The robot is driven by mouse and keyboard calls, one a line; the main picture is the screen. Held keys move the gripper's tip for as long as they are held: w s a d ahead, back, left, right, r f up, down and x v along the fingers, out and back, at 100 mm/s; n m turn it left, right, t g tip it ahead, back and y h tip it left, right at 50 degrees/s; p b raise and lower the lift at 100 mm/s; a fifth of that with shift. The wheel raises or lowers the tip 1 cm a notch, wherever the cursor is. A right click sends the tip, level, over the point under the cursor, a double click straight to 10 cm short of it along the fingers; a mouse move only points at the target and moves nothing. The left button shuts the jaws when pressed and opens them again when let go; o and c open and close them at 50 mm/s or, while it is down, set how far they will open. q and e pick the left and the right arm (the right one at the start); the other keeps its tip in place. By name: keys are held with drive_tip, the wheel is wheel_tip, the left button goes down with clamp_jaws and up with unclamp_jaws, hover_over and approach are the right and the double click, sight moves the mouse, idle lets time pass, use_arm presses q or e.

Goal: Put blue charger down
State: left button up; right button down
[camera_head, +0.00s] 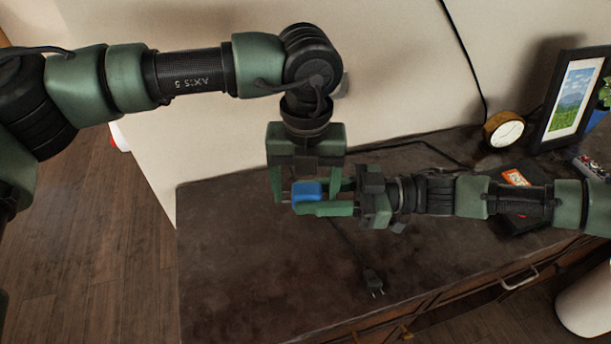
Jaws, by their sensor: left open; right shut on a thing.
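The blue charger (307,190) is a small blue block held above the dark tabletop. My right gripper (318,200) comes in from the right and is shut on it. My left gripper (306,192) points down from above, with its fingers open around the charger area; I cannot tell whether they touch the charger. The fingers partly hide the charger's edges.
The dark tabletop (240,270) is mostly clear at the front left. A black plug (373,283) on a cord lies near the front edge. A round clock (503,130), a picture frame (570,98) and a dark flat item with an orange label (516,177) are at the right.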

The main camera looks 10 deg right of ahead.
use_arm(q)
drive_tip(key=c, duration=1.2)
drive_tip(key=shift+c, duration=1.2)
use_arm(e)
drive_tip(key=c, duration=1.4)
unclamp_jaws()
drive_tip(key=shift+c, duration=0.2)
drive_tip(key=o, duration=0.5)
